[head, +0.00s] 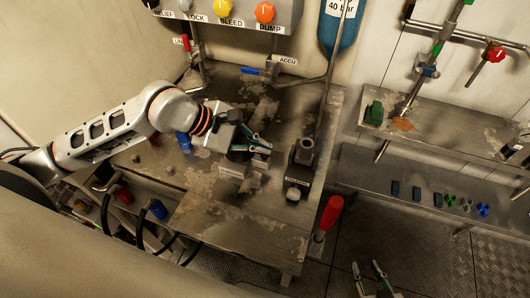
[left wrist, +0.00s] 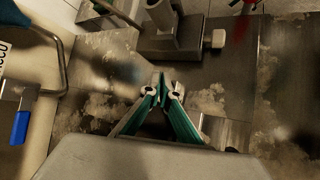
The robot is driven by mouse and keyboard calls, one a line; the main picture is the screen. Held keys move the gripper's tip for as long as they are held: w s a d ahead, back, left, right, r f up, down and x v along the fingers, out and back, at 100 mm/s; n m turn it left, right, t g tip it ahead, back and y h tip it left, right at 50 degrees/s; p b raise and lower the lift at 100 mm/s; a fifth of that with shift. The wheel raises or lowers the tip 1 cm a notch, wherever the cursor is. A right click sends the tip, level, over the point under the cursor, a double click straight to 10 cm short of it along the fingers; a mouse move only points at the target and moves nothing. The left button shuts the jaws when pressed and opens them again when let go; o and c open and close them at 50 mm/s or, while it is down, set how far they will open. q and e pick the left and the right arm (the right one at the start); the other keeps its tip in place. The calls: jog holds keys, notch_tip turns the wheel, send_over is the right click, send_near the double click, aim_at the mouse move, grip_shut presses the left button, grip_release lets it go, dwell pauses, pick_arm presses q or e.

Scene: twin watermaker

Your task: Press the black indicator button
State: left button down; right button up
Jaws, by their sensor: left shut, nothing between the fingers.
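No part is clearly marked as the black indicator button. A dark round knob (head: 151,3) is cut off at the top edge of the head view, above the RELIEF label. My left gripper (head: 266,147) is shut and empty over the worn metal bench (head: 230,225), left of a black fixture (head: 301,160) with an upright tube and a pale side knob (head: 293,194). In the left wrist view my left fingertips (left wrist: 162,85) meet, with the fixture (left wrist: 172,42) beyond and apart from them. My right gripper (head: 367,266) is open at the bottom of the head view.
The label panel (head: 222,22) carries grey, yellow and orange knobs. A blue-handled ACCU valve (head: 252,71), a pipe and a blue cylinder (head: 340,35) stand behind the fixture. A red handle (head: 332,212) rises at the bench's right edge. A shelf (head: 360,178) holds small parts.

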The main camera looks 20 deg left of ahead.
aim_at(261, 155)
pick_arm(q)
jog(key=shift+a+r, duration=0.15)
jog(key=shift+a, duration=0.1)
pick_arm(e)
jog(key=shift+w+a+r, duration=0.1)
jog(key=shift+r, duration=0.2)
pick_arm(q)
jog(key=shift+r, duration=0.15)
